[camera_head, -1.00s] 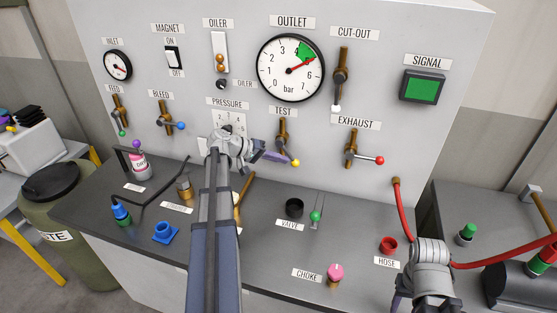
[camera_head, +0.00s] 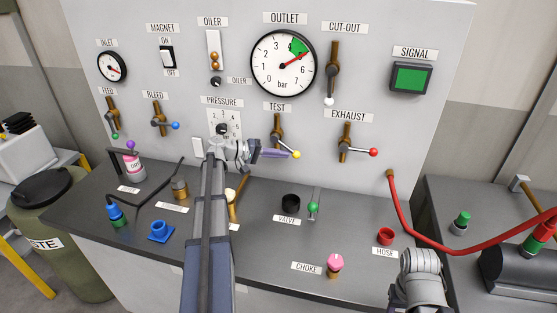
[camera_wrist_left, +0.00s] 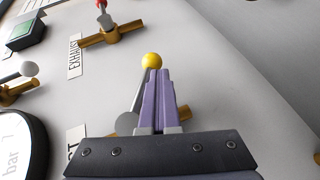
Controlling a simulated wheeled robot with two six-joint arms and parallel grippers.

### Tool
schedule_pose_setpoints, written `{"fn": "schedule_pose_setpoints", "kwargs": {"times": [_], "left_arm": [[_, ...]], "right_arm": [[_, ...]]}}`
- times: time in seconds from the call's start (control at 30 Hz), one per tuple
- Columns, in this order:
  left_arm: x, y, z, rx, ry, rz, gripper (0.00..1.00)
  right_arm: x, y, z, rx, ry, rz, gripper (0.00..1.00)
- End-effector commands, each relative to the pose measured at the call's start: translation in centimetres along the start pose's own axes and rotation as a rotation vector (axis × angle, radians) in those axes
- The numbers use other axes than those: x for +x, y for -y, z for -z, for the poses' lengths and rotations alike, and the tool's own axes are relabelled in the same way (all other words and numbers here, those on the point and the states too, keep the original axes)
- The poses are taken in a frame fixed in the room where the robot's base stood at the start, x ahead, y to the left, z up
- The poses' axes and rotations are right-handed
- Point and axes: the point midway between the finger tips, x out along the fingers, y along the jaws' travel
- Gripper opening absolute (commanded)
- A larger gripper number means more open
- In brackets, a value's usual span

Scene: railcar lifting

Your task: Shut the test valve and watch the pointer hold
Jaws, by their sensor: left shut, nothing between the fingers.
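The test valve (camera_head: 277,131) is a brass valve on the grey panel under its TEST label. Its lever slants down and right to a yellow ball (camera_head: 296,154). My left gripper (camera_head: 288,154) is shut and empty at the lever. In the left wrist view the purple fingers (camera_wrist_left: 158,98) lie right beside the grey lever rod, tips close to the yellow ball (camera_wrist_left: 151,61); whether they touch is unclear. The outlet gauge (camera_head: 283,63) has its red pointer up and right, near 5, by the lower end of the green band. My right gripper's fingers are out of view.
The exhaust valve (camera_head: 345,143), with a red-ball lever, is right of the test valve. The cut-out valve (camera_head: 333,72) is above. The bleed valve (camera_head: 160,120) is left. A red hose (camera_head: 405,225) crosses the right side. The signal lamp (camera_head: 411,78) is green.

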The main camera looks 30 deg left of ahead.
Motion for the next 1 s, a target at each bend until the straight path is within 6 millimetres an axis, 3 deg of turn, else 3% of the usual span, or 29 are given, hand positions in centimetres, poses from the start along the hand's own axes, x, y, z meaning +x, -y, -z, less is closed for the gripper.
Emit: {"fn": "schedule_pose_setpoints", "kwargs": {"times": [0.37,0.6,1.0], "left_arm": [[0.8,-0.4,-0.4,-0.106,-0.006,-0.209,0.00],[0.9,-2.0,-0.5,-0.123,-0.006,-0.239,0.00],[1.1,-2.5,-0.6,-0.122,-0.006,-0.237,0.00]], "right_arm": [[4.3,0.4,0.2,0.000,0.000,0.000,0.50],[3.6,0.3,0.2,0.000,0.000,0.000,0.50],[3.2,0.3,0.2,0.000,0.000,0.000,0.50]]}}
